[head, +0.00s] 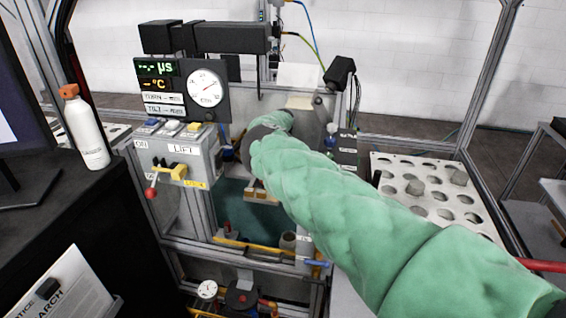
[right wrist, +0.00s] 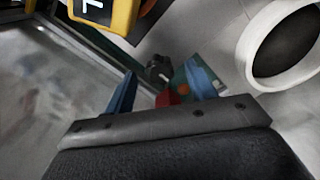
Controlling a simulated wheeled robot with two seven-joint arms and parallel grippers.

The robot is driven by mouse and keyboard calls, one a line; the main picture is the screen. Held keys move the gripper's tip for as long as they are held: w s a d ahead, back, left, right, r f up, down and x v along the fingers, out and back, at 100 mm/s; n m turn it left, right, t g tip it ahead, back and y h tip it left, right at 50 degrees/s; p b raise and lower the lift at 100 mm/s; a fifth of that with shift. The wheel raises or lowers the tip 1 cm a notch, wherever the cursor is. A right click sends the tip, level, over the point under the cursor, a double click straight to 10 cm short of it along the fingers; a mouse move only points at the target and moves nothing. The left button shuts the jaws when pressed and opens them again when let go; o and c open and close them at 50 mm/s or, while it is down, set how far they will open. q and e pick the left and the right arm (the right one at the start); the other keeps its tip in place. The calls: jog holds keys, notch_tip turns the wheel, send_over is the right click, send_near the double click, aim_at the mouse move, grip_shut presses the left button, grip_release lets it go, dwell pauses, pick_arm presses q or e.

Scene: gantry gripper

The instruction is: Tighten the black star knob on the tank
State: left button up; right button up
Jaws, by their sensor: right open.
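In the right wrist view a small black star knob (right wrist: 158,71) shows just beyond and between the two blue fingers of my right gripper (right wrist: 160,74). The fingers stand apart, one on each side of the knob in the picture. I cannot tell whether either touches it. A red part (right wrist: 167,98) shows between the fingers, nearer the palm. In the head view my green-sleeved right arm reaches into the rig and hides the gripper and the knob. A teal-floored basin (head: 255,212), perhaps the tank, lies below the arm. My left gripper is not in view.
A white round-mouthed cylinder (right wrist: 288,45) stands close on the right in the right wrist view. A yellow part (right wrist: 106,15) is at its upper left. In the head view a control box (head: 176,158) with a red-tipped lever is left of my arm; a perforated plate (head: 428,190) is right.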

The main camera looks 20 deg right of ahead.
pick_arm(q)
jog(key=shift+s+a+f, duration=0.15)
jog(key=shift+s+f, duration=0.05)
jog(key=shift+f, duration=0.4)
pick_arm(e)
jog(key=shift+f, duration=0.6)
jog(key=c, duration=1)
